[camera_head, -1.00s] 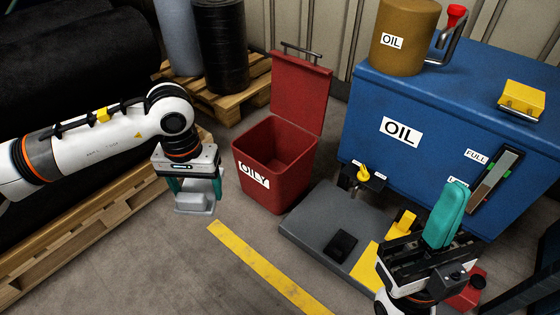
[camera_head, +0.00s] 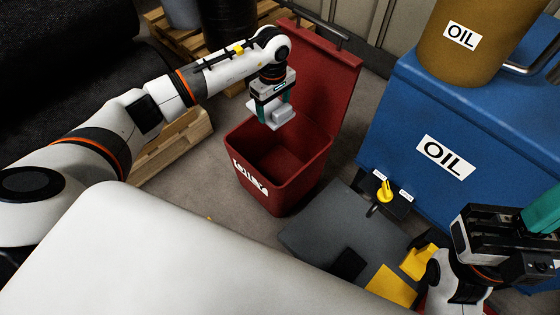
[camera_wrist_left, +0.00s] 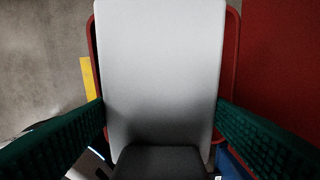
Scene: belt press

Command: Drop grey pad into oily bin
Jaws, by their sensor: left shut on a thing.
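The grey pad (camera_head: 284,119) is held in my left gripper (camera_head: 275,112), over the opening of the oily bin (camera_head: 262,180) in the head view. The bin is red, with its lid (camera_head: 318,80) tipped up at the back and a white label on the front, partly blurred. In the left wrist view the pad (camera_wrist_left: 160,60) fills the middle, with my left gripper's green fingers (camera_wrist_left: 160,125) on both sides. It hides most of the bin, whose red rim (camera_wrist_left: 235,50) shows around it. My right gripper (camera_head: 540,215) is at the right edge, partly cut off.
A blue oil tank (camera_head: 400,140) stands right of the bin, with a brown oil drum (camera_head: 480,45) on top. A dark grey plate (camera_head: 340,225) lies on the floor between bin and tank. A wooden pallet (camera_head: 175,145) lies left of the bin.

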